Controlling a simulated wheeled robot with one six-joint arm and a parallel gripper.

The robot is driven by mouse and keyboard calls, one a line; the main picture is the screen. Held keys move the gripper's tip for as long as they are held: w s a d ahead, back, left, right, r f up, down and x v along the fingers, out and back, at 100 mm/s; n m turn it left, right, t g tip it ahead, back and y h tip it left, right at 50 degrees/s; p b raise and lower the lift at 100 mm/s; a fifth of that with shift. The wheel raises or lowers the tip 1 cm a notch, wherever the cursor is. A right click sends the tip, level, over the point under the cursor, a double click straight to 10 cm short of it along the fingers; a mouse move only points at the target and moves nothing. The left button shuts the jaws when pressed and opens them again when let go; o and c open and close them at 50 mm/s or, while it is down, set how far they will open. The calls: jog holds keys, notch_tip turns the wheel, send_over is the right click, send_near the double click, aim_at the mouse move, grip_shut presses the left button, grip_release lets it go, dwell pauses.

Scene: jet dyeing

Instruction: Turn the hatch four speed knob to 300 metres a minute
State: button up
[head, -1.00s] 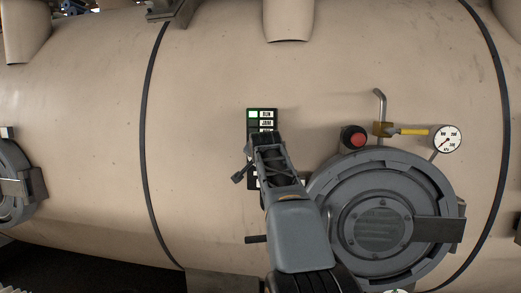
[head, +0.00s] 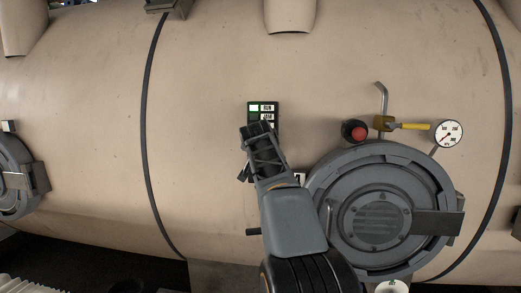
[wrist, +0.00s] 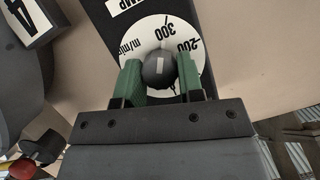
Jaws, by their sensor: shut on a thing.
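The speed knob (wrist: 159,70) is a dark round knob with a short white mark, in the wrist view. It sits on a white dial (wrist: 150,42) printed 200, 300 and m/min, which appears upside down. The mark runs nearly vertical in the picture; I cannot tell exactly which figure it lines up with. My gripper (wrist: 160,80) is shut on the knob, a green finger on each side. In the head view my gripper (head: 257,132) covers the knob and the lower part of the dark control panel (head: 263,104).
A round hatch (head: 378,215) lies right of my arm. A red button (head: 354,132), a yellow-handled valve (head: 405,126) and a gauge (head: 447,133) stand above it. A plate marked 4 (wrist: 28,18) shows in the wrist view. The beige vessel wall left of the panel is clear.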

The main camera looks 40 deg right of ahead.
jog(key=o, duration=0.9)
jog(key=b+v, duration=0.2)
jog(key=v, duration=1.1)
jog(key=shift+s+a+r+b, duration=0.15)
jog(key=shift+s+a+b, duration=0.1)
jog(key=shift+b, duration=0.1)
